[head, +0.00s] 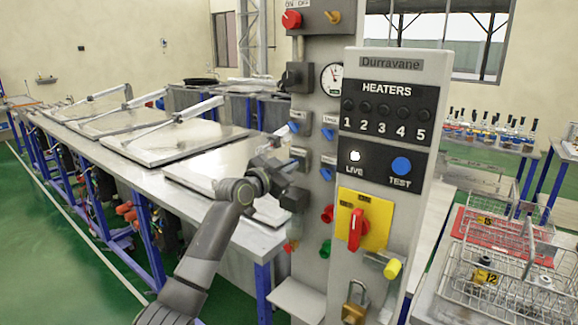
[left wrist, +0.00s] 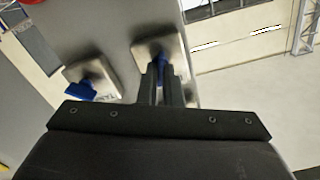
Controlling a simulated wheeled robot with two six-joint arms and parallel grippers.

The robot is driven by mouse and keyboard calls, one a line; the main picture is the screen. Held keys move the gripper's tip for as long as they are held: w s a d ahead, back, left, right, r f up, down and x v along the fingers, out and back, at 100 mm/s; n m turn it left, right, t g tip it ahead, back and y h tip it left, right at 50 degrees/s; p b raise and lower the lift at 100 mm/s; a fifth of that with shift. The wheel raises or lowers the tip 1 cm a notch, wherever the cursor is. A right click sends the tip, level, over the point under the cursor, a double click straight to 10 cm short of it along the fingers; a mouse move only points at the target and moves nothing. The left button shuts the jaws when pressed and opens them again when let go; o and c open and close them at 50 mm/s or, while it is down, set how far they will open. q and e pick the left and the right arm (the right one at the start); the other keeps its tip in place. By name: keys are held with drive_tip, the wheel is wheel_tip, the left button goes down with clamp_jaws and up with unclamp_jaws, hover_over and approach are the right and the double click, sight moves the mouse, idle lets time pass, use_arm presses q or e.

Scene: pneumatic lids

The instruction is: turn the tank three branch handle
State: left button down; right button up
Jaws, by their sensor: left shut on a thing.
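Several small blue branch handles sit on square plates on the grey control column. One upper handle (head: 293,127) and its right neighbour (head: 327,133) show in the head view, with a lower right one (head: 326,174) below. My left gripper (head: 288,167) reaches the lower left plate from the left. In the left wrist view its fingers (left wrist: 162,88) are shut on a blue handle (left wrist: 162,66) on a pale plate, and hide part of it. Another blue handle (left wrist: 80,90) lies to the left, apart from the fingers. The plate labels are too small to read. My right gripper is not in view.
The heaters panel (head: 386,109) with a red switch (head: 357,222) and brass padlock (head: 355,302) stands close on the right. A red knob (head: 291,19) is above. A long bench with metal lids (head: 165,140) runs behind my left arm.

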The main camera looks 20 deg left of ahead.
use_arm(q)
drive_tip(key=n, duration=0.3)
drive_tip(key=shift+r+p, duration=0.1)
drive_tip(key=shift+p, duration=0.3)
drive_tip(key=n+p, duration=0.1)
drive_tip(key=n, duration=0.2)
drive_tip(key=shift+a+n, duration=0.1)
drive_tip(key=shift+n, duration=0.2)
drive_tip(key=n+p, duration=0.3)
drive_tip(key=n, duration=0.2)
drive_tip(key=shift+a, duration=0.1)
drive_tip(key=shift+n+p, duration=0.45)
drive_tip(key=shift+n, duration=0.45)
drive_tip(key=shift+f, duration=0.2)
drive_tip(key=c, duration=1.6)
unclamp_jaws()
drive_tip(key=shift+w, duration=0.1)
